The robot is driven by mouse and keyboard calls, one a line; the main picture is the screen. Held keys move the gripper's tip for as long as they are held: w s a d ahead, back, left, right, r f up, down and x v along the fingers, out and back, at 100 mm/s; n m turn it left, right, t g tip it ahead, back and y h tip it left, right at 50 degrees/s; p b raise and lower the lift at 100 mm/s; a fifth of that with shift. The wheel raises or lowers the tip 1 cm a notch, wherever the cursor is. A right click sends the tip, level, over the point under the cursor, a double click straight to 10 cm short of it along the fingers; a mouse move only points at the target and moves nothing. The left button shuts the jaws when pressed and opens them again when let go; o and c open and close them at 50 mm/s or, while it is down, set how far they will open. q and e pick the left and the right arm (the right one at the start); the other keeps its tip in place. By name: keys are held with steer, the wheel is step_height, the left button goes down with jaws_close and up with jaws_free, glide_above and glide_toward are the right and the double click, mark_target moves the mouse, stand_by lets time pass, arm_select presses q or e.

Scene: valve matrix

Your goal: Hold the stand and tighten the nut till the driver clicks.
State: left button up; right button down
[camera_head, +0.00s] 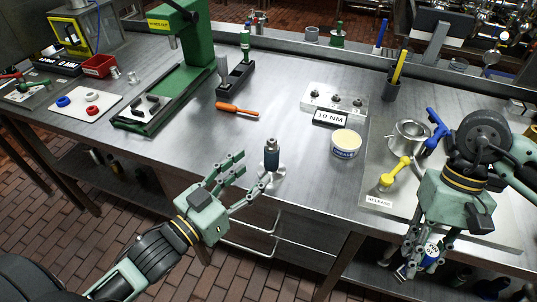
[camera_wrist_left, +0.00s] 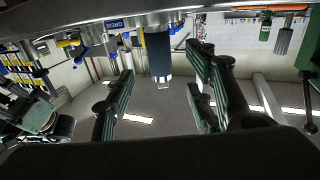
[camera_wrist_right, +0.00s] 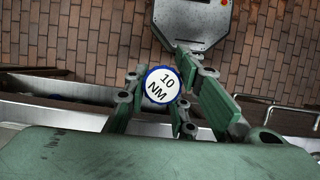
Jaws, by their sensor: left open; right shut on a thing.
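A stand (camera_head: 271,156) with a dark blue-grey upright body and a silver top is at the table's front edge; its base is partly hidden by my fingers. My left gripper (camera_head: 252,168) is open just left of it, fingers pointing towards it. In the left wrist view the blue-grey body (camera_wrist_left: 158,55) shows beyond and between the spread fingers (camera_wrist_left: 160,85). My right gripper (camera_head: 420,262) is shut on a driver (camera_head: 431,250) with a round, blue-rimmed "10 NM" end, which faces the right wrist camera (camera_wrist_right: 158,86). It is in front of the table's right front edge. I cannot make out the nut.
A block with several studs (camera_head: 336,98) and a "10 NM" sign (camera_head: 330,118) stands behind. A tin (camera_head: 346,144), a yellow tool (camera_head: 394,173), a steel pot (camera_head: 408,138) and a blue tool (camera_head: 435,131) are right. An orange-handled tool (camera_head: 237,109) and green press (camera_head: 190,75) are left.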

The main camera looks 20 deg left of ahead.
mark_target(267, 159)
arm_select(q)
steer(key=x, duration=0.6)
steer(key=shift+w+p, duration=0.2)
steer(key=shift+p, duration=0.2)
arm_select(e)
steer(key=shift+w+d+r, duration=0.1)
steer(key=shift+w+r, duration=0.15)
steer(key=shift+r, duration=0.2)
arm_select(q)
steer(key=shift+w+d, duration=0.3)
steer(key=shift+w, duration=0.35)
arm_select(e)
steer(key=shift+s+r, duration=0.1)
arm_select(q)
steer(key=shift+w+d+f, duration=0.15)
steer(key=shift+w, duration=0.15)
steer(key=shift+c, duration=0.3)
steer(key=shift+c, duration=1)
jaws_close()
